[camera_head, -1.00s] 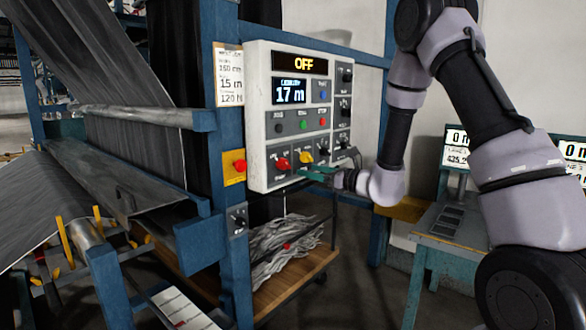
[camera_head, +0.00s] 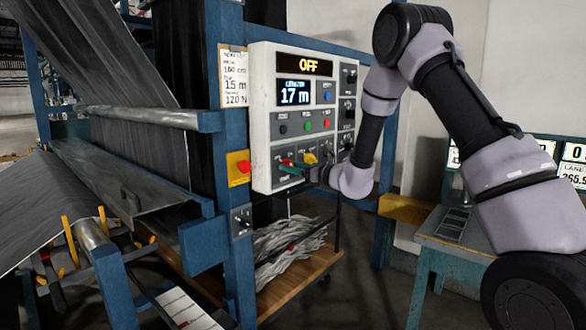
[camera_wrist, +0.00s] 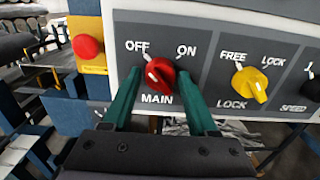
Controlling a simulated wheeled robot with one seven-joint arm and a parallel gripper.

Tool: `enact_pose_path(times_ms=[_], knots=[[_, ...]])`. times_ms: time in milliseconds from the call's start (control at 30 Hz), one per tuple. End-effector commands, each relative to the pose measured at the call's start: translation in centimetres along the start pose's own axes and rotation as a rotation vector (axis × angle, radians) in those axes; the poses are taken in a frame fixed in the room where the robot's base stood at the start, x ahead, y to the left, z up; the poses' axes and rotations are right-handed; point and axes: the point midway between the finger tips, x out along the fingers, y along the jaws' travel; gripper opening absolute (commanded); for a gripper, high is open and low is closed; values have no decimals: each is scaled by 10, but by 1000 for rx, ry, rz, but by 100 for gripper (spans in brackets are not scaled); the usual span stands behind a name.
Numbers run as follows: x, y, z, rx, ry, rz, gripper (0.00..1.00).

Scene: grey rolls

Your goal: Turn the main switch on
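The red main switch (camera_wrist: 159,74) is on the lower left of the control panel (camera_head: 262,112), labelled MAIN, with OFF at its upper left and ON at its upper right. Its pointer is turned toward OFF. In the head view my gripper (camera_head: 295,166) is at the panel's lower edge and hides most of the red knob.
A yellow knob (camera_wrist: 250,84) marked FREE and LOCK sits just right of the main switch. A red button on a yellow box (camera_head: 240,168) is left of the panel. A blue post (camera_head: 236,270) stands below, and a teal table (camera_head: 455,240) is at right.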

Motion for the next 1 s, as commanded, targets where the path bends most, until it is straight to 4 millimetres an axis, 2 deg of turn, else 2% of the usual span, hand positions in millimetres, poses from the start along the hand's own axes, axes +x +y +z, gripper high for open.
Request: enact_pose_path(times_ms=[33, 100, 133, 567, 1000], knots=[[0, 0, 0, 0, 0, 0, 36], [0, 0, 0, 0, 0, 0, 9], [0, 0, 0, 0, 0, 0, 0], [-1, -1, 0, 84, -1, -1, 0], [-1, -1, -1, 451, 0, -3, 0]])
